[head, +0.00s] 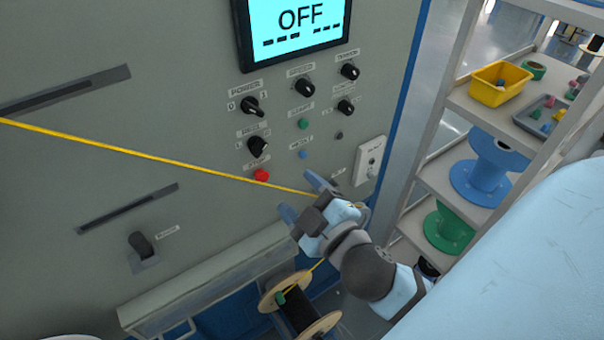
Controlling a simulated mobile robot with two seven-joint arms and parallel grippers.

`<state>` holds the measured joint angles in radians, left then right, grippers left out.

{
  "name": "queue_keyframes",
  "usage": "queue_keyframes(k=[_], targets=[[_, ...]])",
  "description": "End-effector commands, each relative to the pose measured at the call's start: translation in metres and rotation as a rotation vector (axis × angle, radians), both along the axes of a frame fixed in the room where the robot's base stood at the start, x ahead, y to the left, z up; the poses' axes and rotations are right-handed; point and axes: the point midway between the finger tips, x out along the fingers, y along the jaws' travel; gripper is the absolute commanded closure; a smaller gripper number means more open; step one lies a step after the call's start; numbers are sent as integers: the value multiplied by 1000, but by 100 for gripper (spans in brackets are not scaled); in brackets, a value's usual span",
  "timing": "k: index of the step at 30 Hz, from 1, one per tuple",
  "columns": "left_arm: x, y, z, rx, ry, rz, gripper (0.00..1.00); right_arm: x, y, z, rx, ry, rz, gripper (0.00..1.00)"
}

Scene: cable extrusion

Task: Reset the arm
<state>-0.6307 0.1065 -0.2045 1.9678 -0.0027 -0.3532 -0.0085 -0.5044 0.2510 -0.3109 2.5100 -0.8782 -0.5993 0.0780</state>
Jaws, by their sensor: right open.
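My right gripper (297,196) is in front of the machine panel, below the knobs and buttons, with its fingers spread apart. My right arm reaches up to it from the lower right. A yellow cable (150,157) runs tight across the panel from the left edge down to the gripper's fingers. Whether it passes between the fingers or behind them I cannot tell. Below the gripper, yellow cable leads down to a wooden spool (318,327). My left gripper is out of view.
The grey machine panel (120,40) carries a screen (295,25) reading OFF, several black knobs, a red button (261,175) and a lever (140,244). At the right, a shelf (440,178) holds a yellow bin (499,84), a blue spool (485,170) and a green spool (448,228).

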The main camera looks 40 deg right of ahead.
Motion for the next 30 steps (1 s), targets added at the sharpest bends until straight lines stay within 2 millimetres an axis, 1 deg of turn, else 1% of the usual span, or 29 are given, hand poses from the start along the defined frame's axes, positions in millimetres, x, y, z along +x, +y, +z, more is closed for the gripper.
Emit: queue_keyframes(k=[11, 13, 14, 17, 18, 20, 21, 23, 24, 27, 30], targets=[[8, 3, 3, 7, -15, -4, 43, 0, 0, -1, 2, 3, 1, 34], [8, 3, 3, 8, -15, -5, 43, 2, 2, -10, 14, 22, 8, 34], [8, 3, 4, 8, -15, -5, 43, 3, 3, -18, 24, 39, 14, 34], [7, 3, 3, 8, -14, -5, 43, 6, 9, -61, 92, 131, 44, 34], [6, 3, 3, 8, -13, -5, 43, 7, 12, -84, 132, 180, 60, 34], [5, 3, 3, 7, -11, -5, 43, 5, 18, -124, 207, 262, 80, 34], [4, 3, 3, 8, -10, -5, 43, 2, 21, -151, 262, 318, 89, 34], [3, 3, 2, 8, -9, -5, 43, -5, 25, -189, 349, 394, 96, 34], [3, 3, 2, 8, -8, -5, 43, -11, 28, -213, 407, 439, 97, 34], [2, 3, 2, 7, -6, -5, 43, -27, 32, -263, 539, 532, 85, 34], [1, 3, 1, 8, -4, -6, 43, -42, 35, -296, 638, 592, 68, 34]])
